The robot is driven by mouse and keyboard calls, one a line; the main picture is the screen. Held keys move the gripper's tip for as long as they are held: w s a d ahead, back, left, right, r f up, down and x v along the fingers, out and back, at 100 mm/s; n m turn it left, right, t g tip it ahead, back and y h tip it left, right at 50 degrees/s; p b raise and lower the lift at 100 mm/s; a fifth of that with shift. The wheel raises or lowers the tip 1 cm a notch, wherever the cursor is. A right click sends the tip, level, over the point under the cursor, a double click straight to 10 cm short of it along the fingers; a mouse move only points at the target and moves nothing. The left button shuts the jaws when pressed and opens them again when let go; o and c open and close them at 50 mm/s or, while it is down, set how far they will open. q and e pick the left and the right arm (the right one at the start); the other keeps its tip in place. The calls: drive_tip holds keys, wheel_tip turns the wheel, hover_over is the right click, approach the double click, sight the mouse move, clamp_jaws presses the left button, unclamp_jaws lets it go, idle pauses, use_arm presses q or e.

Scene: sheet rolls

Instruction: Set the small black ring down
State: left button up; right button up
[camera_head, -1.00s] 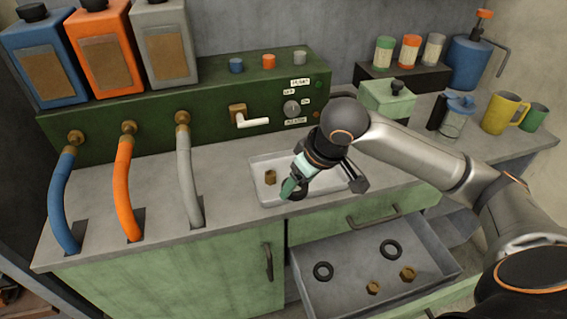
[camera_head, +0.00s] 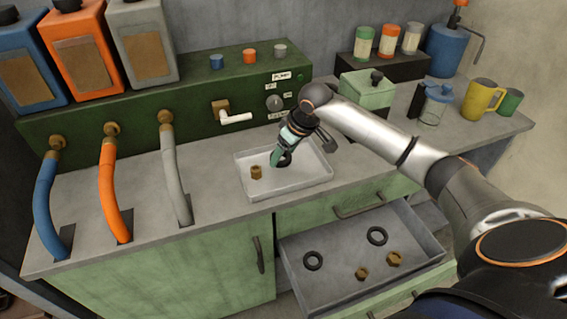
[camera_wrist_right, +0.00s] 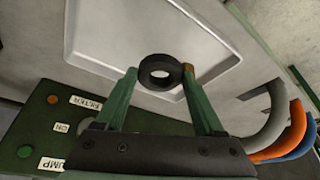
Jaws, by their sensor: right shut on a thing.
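My right gripper (camera_head: 280,158) is over the shallow light grey tray (camera_head: 293,188) on the counter, pointing down. It is shut on the small black ring (camera_head: 287,160). In the right wrist view the ring (camera_wrist_right: 160,60) sits between the two green fingertips (camera_wrist_right: 160,74), over the tray floor. I cannot tell whether the ring touches the tray. A brass nut (camera_head: 256,173) stands in the tray, left of the ring; in the right wrist view it is mostly hidden behind a fingertip. My left gripper is not in view.
Below the counter, an open drawer (camera_head: 335,290) holds two black rings and two brass nuts. A green panel with a tap (camera_head: 235,117) stands behind the tray. Three hoses are at the left. A green lidded box (camera_head: 368,100), a jar and mugs stand at the right.

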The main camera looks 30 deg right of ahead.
sight(283, 172)
drive_tip(key=shift+w+d+f, duration=0.2)
drive_tip(key=shift+w+f, duration=0.2)
drive_tip(key=shift+f, duration=0.15)
drive_tip(key=shift+w+d+f, duration=0.2)
drive_tip(key=shift+w+f, duration=0.15)
drive_tip(key=shift+f, duration=1.65)
drive_tip(key=shift+f, duration=0.15)
drive_tip(key=o, duration=1.3)
drive_tip(key=shift+r, duration=0.25)
drive_tip(key=p+v, duration=0.1)
drive_tip(key=v, duration=1.1)
